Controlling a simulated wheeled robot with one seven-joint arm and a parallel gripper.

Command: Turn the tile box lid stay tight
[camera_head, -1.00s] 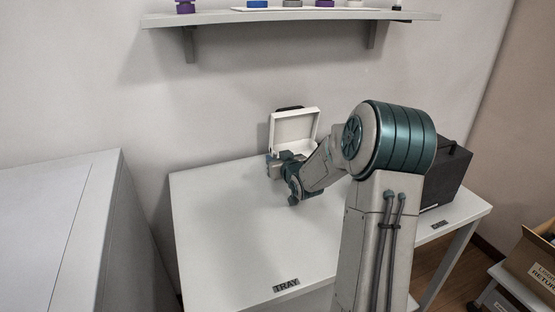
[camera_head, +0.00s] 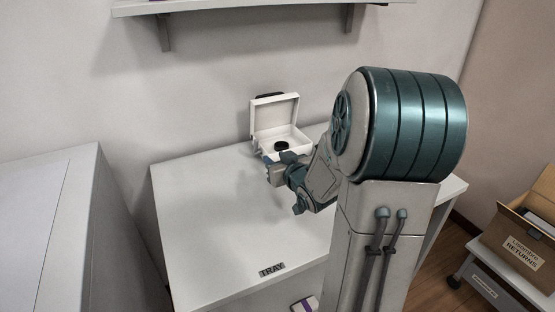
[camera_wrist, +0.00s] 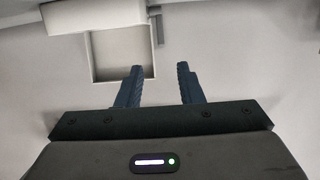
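A white box with its lid (camera_head: 275,113) raised stands at the back of the white table, against the wall. My gripper (camera_head: 267,160) is just in front of the box's left front corner. In the wrist view the white box (camera_wrist: 95,16) shows at the top, beyond my fingertips. A small grey strip (camera_wrist: 158,26) at its side may be the lid stay, but I cannot tell. My gripper (camera_wrist: 157,72) is open, with nothing between its fingers. The box's right side is partly hidden by my arm.
The white table (camera_head: 215,235) is clear at its left and front, with a TRAY label (camera_head: 271,270) near the front edge. A shelf (camera_head: 260,6) hangs above. A grey cabinet (camera_head: 45,230) stands at left, and a cardboard returns box (camera_head: 520,240) at right.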

